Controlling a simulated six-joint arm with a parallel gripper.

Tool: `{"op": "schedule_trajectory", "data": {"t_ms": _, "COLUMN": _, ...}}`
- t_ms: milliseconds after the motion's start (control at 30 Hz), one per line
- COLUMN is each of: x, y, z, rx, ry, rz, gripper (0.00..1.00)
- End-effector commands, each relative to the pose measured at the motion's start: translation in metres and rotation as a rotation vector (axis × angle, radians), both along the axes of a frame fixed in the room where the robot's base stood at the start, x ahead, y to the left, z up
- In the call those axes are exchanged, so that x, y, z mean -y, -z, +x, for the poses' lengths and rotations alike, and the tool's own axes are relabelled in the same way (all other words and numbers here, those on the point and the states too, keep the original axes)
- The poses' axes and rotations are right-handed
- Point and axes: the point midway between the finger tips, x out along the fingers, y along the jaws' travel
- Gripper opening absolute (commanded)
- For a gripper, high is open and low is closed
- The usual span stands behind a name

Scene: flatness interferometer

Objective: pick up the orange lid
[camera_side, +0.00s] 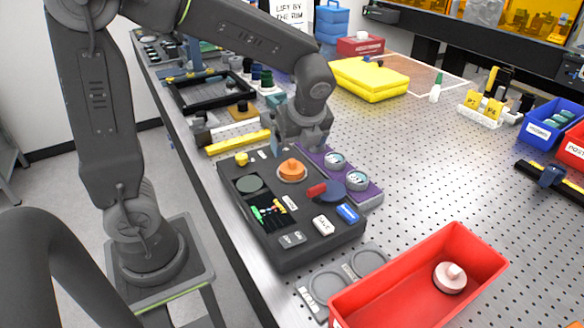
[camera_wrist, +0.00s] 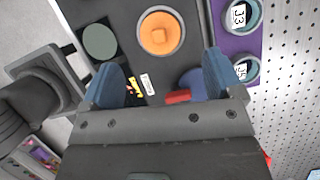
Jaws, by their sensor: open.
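The orange lid (camera_side: 292,167) is a round, stepped cap with a knob, sitting in a pale ring on the dark grey instrument box (camera_side: 290,254). In the wrist view the orange lid (camera_wrist: 160,34) shows from above at top centre, ahead of the fingertips. My gripper (camera_wrist: 163,75) is open, with a blue finger on each side and nothing between them. In the side view my gripper (camera_side: 282,146) hangs over the back of the box, close to the lid. Its exact height above the box is hard to tell.
A purple tray (camera_side: 369,200) with round numbered parts adjoins the box. A red bin (camera_side: 461,236) with a pale pink knobbed part stands in front.

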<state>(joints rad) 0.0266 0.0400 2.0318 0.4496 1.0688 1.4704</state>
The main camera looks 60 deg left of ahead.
Motion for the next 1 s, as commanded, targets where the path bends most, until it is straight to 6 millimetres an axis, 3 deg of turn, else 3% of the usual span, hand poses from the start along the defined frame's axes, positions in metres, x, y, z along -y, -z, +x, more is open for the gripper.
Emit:
{"op": "schedule_trajectory", "data": {"t_ms": 600, "x": -0.026, "y": 0.064, "z": 0.001, "rx": -0.002, "ry": -0.002, "rz": -0.001, "gripper": 0.86}}
{"op": "schedule_trajectory", "data": {"t_ms": 900, "x": -0.027, "y": 0.069, "z": 0.002, "rx": 0.002, "ry": -0.001, "rz": -0.001, "gripper": 0.86}}
{"op": "schedule_trajectory", "data": {"t_ms": 1000, "x": -0.027, "y": 0.069, "z": 0.002, "rx": 0.002, "ry": -0.001, "rz": -0.001, "gripper": 0.77}}
